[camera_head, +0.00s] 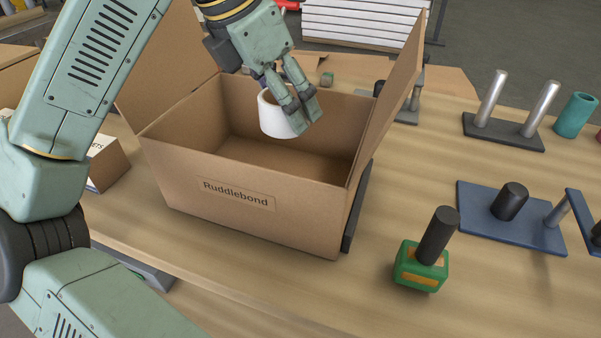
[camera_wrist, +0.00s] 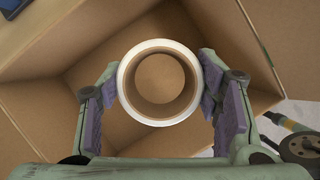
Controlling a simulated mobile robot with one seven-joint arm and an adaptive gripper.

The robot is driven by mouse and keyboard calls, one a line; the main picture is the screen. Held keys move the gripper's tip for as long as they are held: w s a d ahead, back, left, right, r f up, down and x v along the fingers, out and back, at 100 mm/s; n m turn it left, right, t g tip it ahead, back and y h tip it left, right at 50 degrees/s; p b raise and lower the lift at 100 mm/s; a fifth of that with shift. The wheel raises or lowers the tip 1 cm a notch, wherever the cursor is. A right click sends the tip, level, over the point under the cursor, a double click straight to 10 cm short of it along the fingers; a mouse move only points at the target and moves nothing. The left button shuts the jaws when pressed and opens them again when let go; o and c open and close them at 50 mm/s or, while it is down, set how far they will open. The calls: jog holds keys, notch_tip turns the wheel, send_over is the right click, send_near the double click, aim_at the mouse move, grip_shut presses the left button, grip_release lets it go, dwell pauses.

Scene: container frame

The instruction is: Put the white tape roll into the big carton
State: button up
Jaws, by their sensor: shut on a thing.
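My gripper (camera_head: 298,108) is over the carton's opening, shut on the white tape roll (camera_head: 272,118). In the wrist view my gripper (camera_wrist: 162,90) has a finger on each side of the tape roll (camera_wrist: 127,92), and the carton's brown inside (camera_wrist: 80,60) shows around and through the ring. The roll's right side is partly hidden by the fingers in the head view. The carton floor that shows is bare.
A green block with a black post (camera_head: 420,265) stands right of the carton. A blue plate with posts (camera_head: 480,215), a dark stand with two metal rods (camera_head: 503,132) and a teal cup (camera_head: 574,115) are farther right. A small box (camera_head: 105,163) is at left.

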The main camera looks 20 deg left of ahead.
aim_at(264, 130)
jog(key=f, duration=0.9)
jog(key=shift+w+d, duration=0.25)
jog(key=shift+w, duration=0.05)
jog(key=shift+f, duration=2.25)
jog(key=shift+f, duration=0.15)
jog(key=o, duration=1.3)
jog(key=shift+c, duration=0.2)
jog(key=shift+r, duration=0.2)
jog(key=b+v, duration=0.1)
jog(key=v, duration=1.1)
